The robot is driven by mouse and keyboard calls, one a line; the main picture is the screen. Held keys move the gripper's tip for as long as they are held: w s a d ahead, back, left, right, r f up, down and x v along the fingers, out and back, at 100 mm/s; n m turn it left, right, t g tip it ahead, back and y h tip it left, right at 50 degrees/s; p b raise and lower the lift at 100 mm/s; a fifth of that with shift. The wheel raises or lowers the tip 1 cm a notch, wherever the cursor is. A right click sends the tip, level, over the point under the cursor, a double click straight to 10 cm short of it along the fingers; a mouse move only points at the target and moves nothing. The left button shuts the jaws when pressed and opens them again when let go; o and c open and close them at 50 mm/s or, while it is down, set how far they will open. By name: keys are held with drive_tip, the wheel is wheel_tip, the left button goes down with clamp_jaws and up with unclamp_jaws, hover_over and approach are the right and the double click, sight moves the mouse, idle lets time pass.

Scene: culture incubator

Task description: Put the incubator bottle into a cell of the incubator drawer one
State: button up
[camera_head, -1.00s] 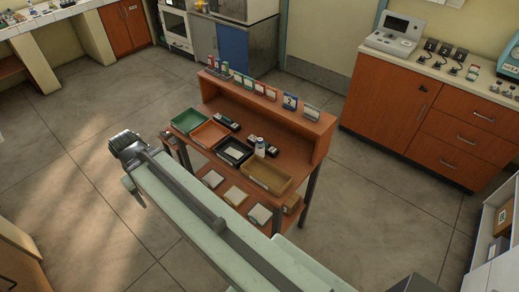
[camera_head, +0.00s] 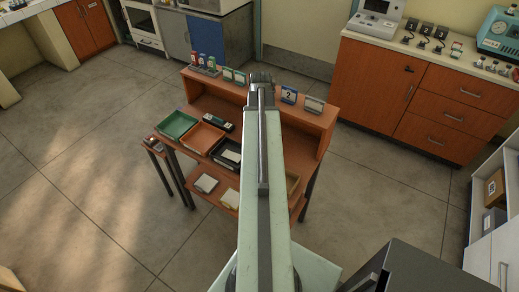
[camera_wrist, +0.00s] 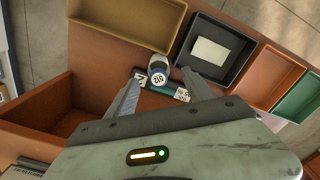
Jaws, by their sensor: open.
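In the head view my arm hides the bottle, and the fingertips do not show clearly. No incubator drawer with cells is recognisable in either view.
The workbench (camera_head: 205,90) also carries a green tray (camera_head: 175,126), an orange tray (camera_head: 203,138), a black tray (camera_wrist: 216,48) and a tan tray (camera_wrist: 125,19) close to the bottle. A raised shelf runs along its back. A dark cabinet (camera_head: 425,270) stands at lower right.

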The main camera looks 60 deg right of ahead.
drive_tip(key=f+b, duration=0.7)
drive_tip(key=f, duration=0.1)
drive_tip(key=shift+d, duration=0.2)
drive_tip(key=shift+r, duration=0.2)
clamp_jaws()
